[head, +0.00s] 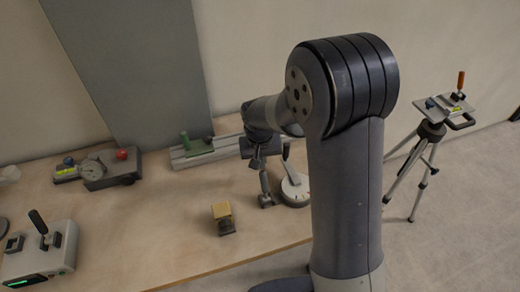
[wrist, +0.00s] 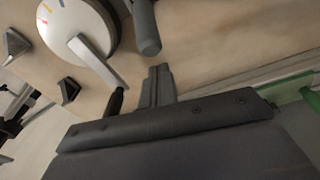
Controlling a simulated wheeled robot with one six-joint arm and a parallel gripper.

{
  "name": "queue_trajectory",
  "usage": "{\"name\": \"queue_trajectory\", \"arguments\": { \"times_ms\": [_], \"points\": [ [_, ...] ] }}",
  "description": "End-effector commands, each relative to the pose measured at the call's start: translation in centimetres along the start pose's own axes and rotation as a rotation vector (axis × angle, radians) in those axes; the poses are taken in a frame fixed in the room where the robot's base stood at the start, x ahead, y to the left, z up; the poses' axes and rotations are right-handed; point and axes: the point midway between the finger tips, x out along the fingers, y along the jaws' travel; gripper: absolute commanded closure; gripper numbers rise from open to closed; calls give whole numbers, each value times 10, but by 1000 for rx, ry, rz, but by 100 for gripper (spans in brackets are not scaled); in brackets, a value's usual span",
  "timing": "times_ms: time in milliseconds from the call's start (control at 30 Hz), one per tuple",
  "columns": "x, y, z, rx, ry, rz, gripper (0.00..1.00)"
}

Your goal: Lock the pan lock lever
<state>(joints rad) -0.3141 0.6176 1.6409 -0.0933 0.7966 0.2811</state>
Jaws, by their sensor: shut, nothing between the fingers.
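A round white dial (head: 295,192) with coloured marks stands on the table and carries a pale lever (head: 287,168). In the wrist view the dial (wrist: 75,22) is at the upper left, and its lever (wrist: 95,60) slants down right to a dark end. I cannot tell whether this is the pan lock lever. My gripper (head: 266,203) points down just left of the dial. Its shut, empty fingers (wrist: 159,70) are right of the lever's dark end, apparently apart from it. A tripod (head: 432,130) at the right bears a plate with an orange-handled lever (head: 461,81).
A rail with a green piece (head: 186,141) is behind. A gauge box with a red knob (head: 121,155) and a white box with a black lever (head: 40,228) stand left. Two dark wedges (wrist: 15,43) flank the dial.

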Motion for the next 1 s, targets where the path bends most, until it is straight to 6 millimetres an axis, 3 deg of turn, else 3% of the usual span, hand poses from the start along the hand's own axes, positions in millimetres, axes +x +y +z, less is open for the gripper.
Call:
{"name": "queue_trajectory", "arguments": {
  "times_ms": [200, 1000],
  "points": [
    [-5, 0, 14, 0, 0, 0, 100],
    [-8, 0, 18, 4, 57, -11, 100]
  ]
}}
